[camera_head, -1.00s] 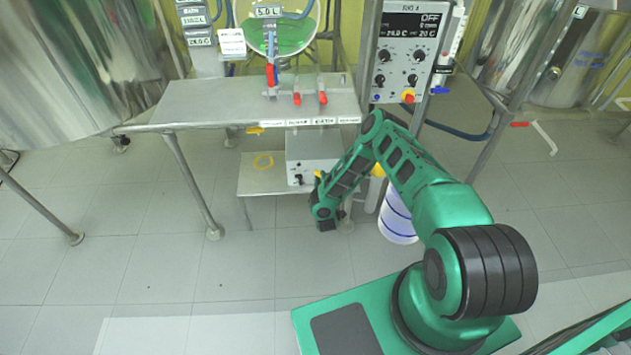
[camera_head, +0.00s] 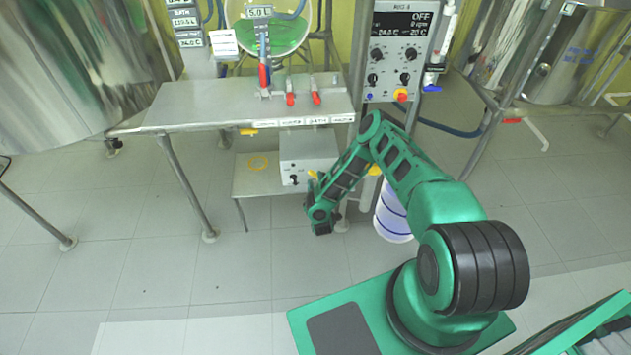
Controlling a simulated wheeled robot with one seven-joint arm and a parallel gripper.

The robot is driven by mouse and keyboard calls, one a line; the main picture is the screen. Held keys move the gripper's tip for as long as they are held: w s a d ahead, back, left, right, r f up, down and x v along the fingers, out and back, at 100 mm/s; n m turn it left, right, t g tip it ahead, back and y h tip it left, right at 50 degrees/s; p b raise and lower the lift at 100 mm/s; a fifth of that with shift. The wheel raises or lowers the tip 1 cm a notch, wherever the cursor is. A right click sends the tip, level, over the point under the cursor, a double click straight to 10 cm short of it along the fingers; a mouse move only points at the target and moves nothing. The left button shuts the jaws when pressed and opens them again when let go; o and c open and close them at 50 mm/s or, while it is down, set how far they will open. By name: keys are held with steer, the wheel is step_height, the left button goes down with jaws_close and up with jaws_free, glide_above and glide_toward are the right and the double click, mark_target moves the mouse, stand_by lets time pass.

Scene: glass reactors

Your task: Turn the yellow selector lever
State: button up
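A small yellow lever (camera_head: 248,131) shows just under the front edge of the steel table (camera_head: 200,108), at the left end of a row of white labels (camera_head: 317,121). I take it for the selector lever; the label text is too small to read surely. My gripper (camera_head: 320,228) hangs low at the end of my folded green arm, in front of the lower shelf. It is below and to the right of the lever, clearly apart from it. Its fingers are too small and dark to show whether they are open or shut.
A grey box (camera_head: 307,150) stands on the lower shelf (camera_head: 262,187), behind my arm. A control panel (camera_head: 400,50) reading OFF and a white-and-blue bucket (camera_head: 393,215) are to the right. Red-handled valves (camera_head: 290,98) stand on the table. The floor at front left is clear.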

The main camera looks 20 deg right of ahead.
steer(key=v, duration=0.9)
steer(key=shift+f, duration=0.1)
